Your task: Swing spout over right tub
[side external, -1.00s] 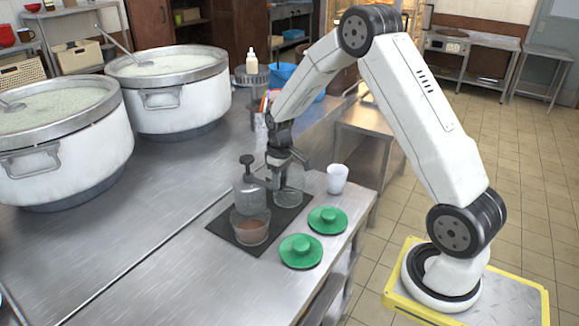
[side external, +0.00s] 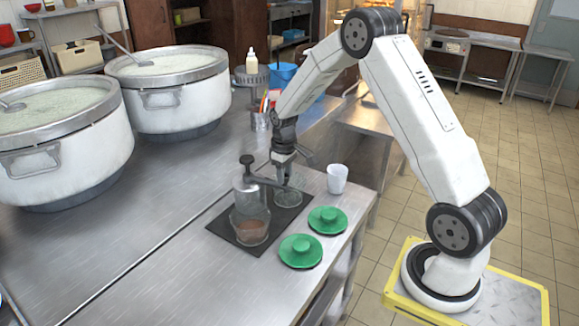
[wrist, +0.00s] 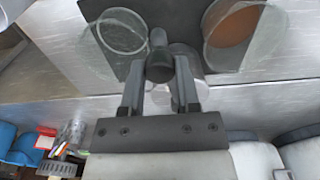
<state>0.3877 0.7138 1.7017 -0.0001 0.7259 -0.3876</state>
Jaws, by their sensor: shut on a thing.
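A clear pump bottle (side external: 243,194) with a dark knob stands on a dark mat (side external: 218,222). Its dark spout (side external: 268,181) points right in the side view, toward the right tub. The left tub (side external: 249,228) is clear with brown contents. The right tub (side external: 286,198) is clear, looks empty and is partly hidden. My gripper (side external: 284,180) is shut on the spout, close above the right tub. In the wrist view, my gripper (wrist: 160,70) has the dark piece between its fingers; the right tub (wrist: 122,32) is upper left, the left tub (wrist: 236,30) upper right. The spout's tip is unclear.
Two green lids (side external: 300,251) (side external: 328,220) lie on the counter in front of the mat. A white cup (side external: 337,179) stands right of the mat. Two large stockpots (side external: 65,160) (side external: 175,100) stand at left and back. The front left counter is clear.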

